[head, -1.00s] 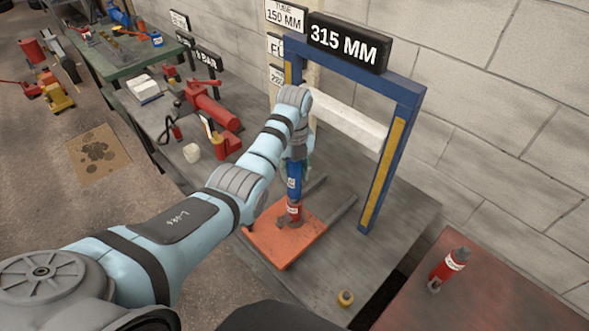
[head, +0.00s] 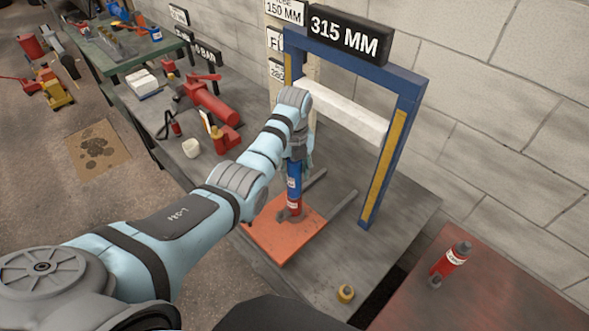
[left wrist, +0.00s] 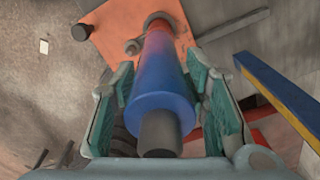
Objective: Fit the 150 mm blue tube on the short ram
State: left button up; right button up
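The blue tube (head: 293,175) stands upright, in line with and directly above a short red ram (head: 294,207) on the orange plate (head: 270,238). No gap shows between tube and ram. In the left wrist view the blue tube (left wrist: 163,90) points toward the camera, with a grey rod end (left wrist: 160,133) showing at its top. My left gripper (head: 297,157) is at the tube's upper part. Its teal-padded fingers (left wrist: 165,100) lie on both sides of the tube and look spread, with a narrow gap at the left pad. My right gripper is not in view.
A blue press frame (head: 408,88) with a 315 MM sign (head: 344,33) stands behind the plate. A brass-coloured ring (head: 346,293) lies at the bench front. A red pump (head: 212,103) lies at left.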

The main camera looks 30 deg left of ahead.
pick_arm(q)
jog(key=shift+o, duration=0.8)
notch_tip(320, 180, up, 8)
jog(key=shift+s+f, duration=0.1)
jog(key=shift+f, duration=0.05)
jog(key=shift+f, duration=0.1)
